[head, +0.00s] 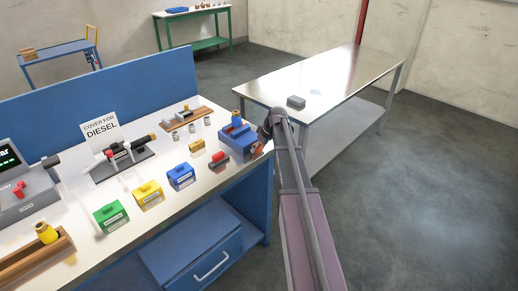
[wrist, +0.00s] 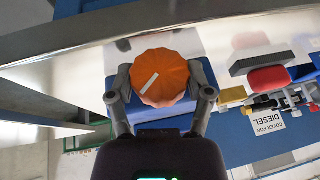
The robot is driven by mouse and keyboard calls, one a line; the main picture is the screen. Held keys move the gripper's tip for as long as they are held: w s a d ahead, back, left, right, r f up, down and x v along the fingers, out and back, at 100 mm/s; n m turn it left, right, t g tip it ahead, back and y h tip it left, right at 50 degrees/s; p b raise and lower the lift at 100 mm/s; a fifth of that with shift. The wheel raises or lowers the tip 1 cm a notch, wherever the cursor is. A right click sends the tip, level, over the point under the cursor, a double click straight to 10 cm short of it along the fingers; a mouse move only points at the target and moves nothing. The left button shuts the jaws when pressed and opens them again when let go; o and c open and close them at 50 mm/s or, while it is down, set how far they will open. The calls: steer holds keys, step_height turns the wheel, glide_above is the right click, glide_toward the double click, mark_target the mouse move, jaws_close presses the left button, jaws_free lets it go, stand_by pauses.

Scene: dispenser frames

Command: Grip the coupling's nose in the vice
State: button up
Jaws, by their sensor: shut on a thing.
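The blue vice (head: 236,138) stands at the right end of the workbench. A brass-yellow coupling (head: 238,117) stands upright at its top; whether the jaws touch its nose is too small to tell. An orange ribbed knob (head: 257,149) is on the vice's right side, partly hidden by my gripper. In the wrist view the knob (wrist: 160,78) has a white mark line slanting across it, with the blue vice body (wrist: 207,75) behind. My gripper (wrist: 160,92) is shut on the knob, one finger on each side. The coupling cannot be made out in the wrist view.
A red-topped piece on a grey base (head: 217,161) and a brass block (head: 196,147) lie close left of the vice. Blue (head: 180,177), yellow (head: 148,195) and green (head: 111,216) boxes line the bench. A steel table (head: 325,80) stands beyond a gap.

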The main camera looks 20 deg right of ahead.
steer(key=shift+y, duration=0.5)
steer(key=o, duration=1.1)
steer(key=shift+o, duration=0.2)
